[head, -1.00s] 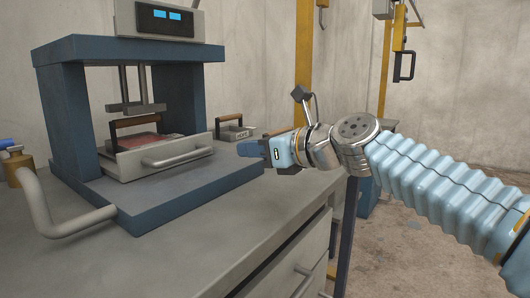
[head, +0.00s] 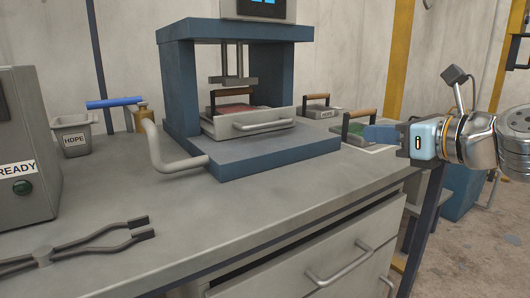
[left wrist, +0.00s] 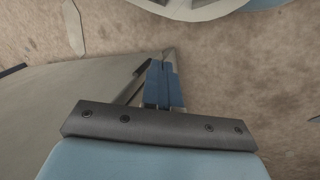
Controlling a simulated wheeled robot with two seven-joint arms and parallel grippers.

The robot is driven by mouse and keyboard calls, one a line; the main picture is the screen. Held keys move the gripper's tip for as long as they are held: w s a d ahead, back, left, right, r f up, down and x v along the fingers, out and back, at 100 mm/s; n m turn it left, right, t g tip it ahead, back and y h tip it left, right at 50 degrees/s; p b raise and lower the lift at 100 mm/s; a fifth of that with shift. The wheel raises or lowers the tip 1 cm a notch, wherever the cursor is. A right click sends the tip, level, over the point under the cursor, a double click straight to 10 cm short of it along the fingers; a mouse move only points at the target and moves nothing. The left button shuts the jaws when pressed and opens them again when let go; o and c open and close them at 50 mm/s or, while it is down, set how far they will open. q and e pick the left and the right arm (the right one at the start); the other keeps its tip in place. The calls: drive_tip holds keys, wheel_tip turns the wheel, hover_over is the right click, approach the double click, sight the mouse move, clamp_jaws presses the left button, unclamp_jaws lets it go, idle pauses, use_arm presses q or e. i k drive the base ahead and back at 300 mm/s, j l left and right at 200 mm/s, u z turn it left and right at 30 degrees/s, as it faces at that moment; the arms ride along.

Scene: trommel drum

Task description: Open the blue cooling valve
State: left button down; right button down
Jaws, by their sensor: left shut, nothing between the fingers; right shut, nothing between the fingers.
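The cooling valve has a blue lever handle (head: 115,102) on a brass body (head: 141,117), at the left of the press in the head view. The lever lies roughly level and points left from the body. A thick grey pipe (head: 168,160) runs from the brass body to the press base. My right gripper (head: 375,135) is shut and empty at the right, beside the press and well away from the valve. My left gripper (left wrist: 164,85) shows only in the left wrist view, shut and empty, over the floor beside a grey surface. The valve is not in that view.
The blue press (head: 180,95) stands mid-bench. An HDPE bin (head: 74,138) sits behind, below the lever. A READY box (head: 25,150) is at far left and tongs (head: 85,245) lie in front. The front bench top (head: 240,210) is mostly clear.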

sight(137, 100)
drive_tip(key=k+l, duration=1)
